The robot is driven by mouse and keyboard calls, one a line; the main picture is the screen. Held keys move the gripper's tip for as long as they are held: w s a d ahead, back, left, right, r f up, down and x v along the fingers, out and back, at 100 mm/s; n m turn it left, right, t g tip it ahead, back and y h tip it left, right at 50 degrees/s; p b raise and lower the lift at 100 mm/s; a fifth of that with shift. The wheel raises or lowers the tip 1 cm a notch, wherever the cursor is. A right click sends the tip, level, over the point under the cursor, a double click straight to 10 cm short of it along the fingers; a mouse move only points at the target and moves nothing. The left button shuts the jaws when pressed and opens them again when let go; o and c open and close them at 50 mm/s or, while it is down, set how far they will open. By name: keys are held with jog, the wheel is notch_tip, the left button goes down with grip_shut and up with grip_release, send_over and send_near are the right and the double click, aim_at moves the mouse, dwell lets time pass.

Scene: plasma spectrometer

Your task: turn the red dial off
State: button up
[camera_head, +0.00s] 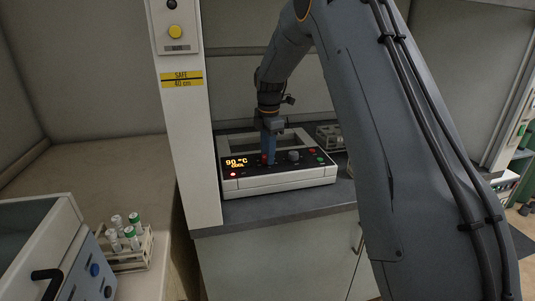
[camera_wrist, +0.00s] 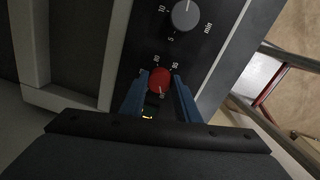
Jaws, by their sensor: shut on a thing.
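The red dial (camera_wrist: 159,80) is on the dark front panel of a white device, between the blue fingers of my gripper (camera_wrist: 160,90) in the wrist view. The fingers are shut on the dial, one on each side. Numbers are printed around it. In the head view my gripper (camera_head: 268,150) reaches down to the panel of the device (camera_head: 280,181), and the fingers partly hide the dial. A lit display (camera_head: 236,162) left of the gripper reads about 90 °C in orange.
A grey dial (camera_wrist: 186,15) marked "min" sits beside the red one; it also shows in the head view (camera_head: 293,155). A white post (camera_head: 187,120) stands left of the device. A rack of capped tubes (camera_head: 130,258) is at lower left.

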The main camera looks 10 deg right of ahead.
dwell(0.4)
jog(key=o, duration=1.1)
jog(key=shift+c, duration=0.2)
jog(key=shift+r, duration=0.1)
notch_tip(320, 180, up, 7)
jog(key=shift+s+f+b, duration=0.1)
jog(key=shift+f+b, duration=0.1)
jog(key=shift+b, duration=0.8)
jog(key=shift+s+r, duration=0.1)
jog(key=shift+r, duration=0.45)
jog(key=shift+s, duration=0.1)
